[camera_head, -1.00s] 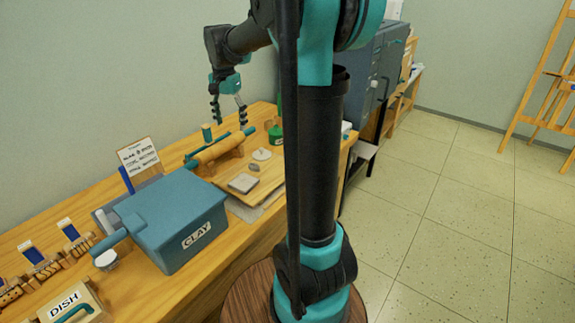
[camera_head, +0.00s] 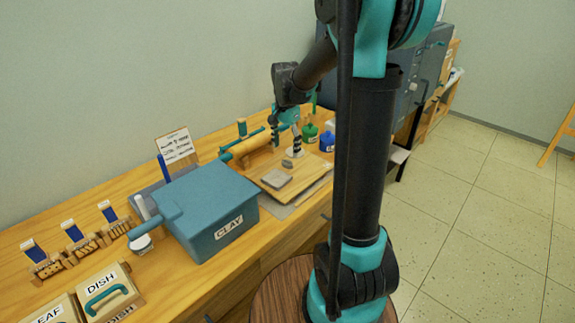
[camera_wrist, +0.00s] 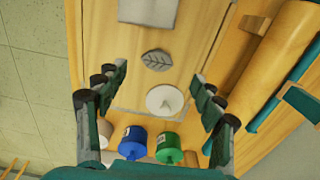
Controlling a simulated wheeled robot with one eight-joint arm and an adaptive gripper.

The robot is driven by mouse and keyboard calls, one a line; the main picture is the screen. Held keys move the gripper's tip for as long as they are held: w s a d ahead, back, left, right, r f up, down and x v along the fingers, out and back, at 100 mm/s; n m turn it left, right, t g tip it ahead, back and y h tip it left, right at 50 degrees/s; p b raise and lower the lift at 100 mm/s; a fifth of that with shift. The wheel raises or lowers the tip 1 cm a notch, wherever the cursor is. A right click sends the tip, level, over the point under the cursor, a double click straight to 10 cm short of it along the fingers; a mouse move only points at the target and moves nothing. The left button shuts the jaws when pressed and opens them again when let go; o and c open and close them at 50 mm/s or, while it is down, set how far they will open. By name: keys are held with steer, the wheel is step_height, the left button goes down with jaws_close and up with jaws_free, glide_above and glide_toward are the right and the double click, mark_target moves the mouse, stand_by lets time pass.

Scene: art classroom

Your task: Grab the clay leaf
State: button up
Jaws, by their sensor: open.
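The clay leaf (camera_wrist: 156,60) is a small grey, veined piece lying on the wooden board in the wrist view. In the head view it is a small grey shape (camera_head: 287,164) beside a grey clay slab (camera_head: 276,179). My gripper (camera_wrist: 158,88) is open and empty, its two fingers spread on either side of the leaf and a white disc (camera_wrist: 164,100). In the head view my gripper (camera_head: 285,145) is low over the back of the board, by the disc. I cannot tell its exact height above the board.
A rolling pin (camera_head: 250,147) lies left of the board. Green (camera_head: 309,133) and blue (camera_head: 327,141) pots stand behind it. A large blue CLAY box (camera_head: 213,215) stands in front to the left, with a sign (camera_head: 175,145) behind it.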

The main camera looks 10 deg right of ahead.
mark_target(287, 163)
steer(key=shift+d+f, duration=0.15)
steer(key=shift+f, duration=1.3)
steer(key=shift+d+f, duration=0.1)
steer(key=shift+f, duration=1.35)
steer(key=c, duration=1.2)
